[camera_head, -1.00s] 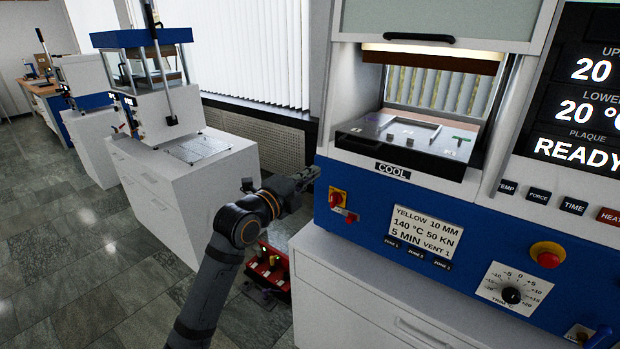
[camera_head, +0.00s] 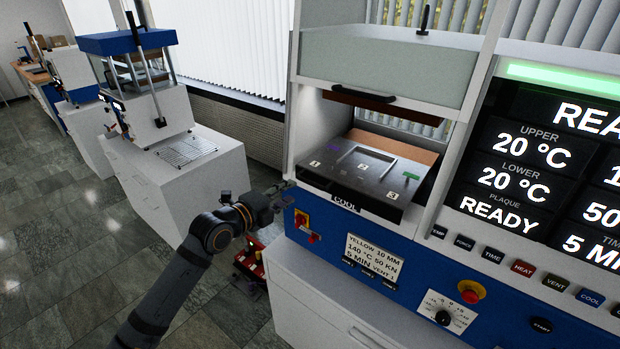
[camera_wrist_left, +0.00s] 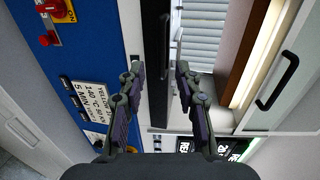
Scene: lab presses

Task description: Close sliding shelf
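The sliding shelf (camera_head: 345,186) is a grey metal plate marked 1, 2 and 3, with a square recess. It lies in the lit opening of the press, its front edge above the COOL label. My left gripper (camera_head: 284,188) is beside the left front corner of the press, close to the shelf's level. In the left wrist view its two fingers (camera_wrist_left: 160,76) are apart, with a dark bar-like edge (camera_wrist_left: 155,40) beyond and between them. I cannot tell whether they touch it. My right gripper is not in view.
A glass-fronted guard (camera_head: 385,65) with a black handle is above the opening. The blue panel (camera_head: 330,232) carries a red switch and knobs. A red box (camera_head: 250,262) is on the floor beside the cabinet. Another press (camera_head: 150,85) stands at the left, with open floor before it.

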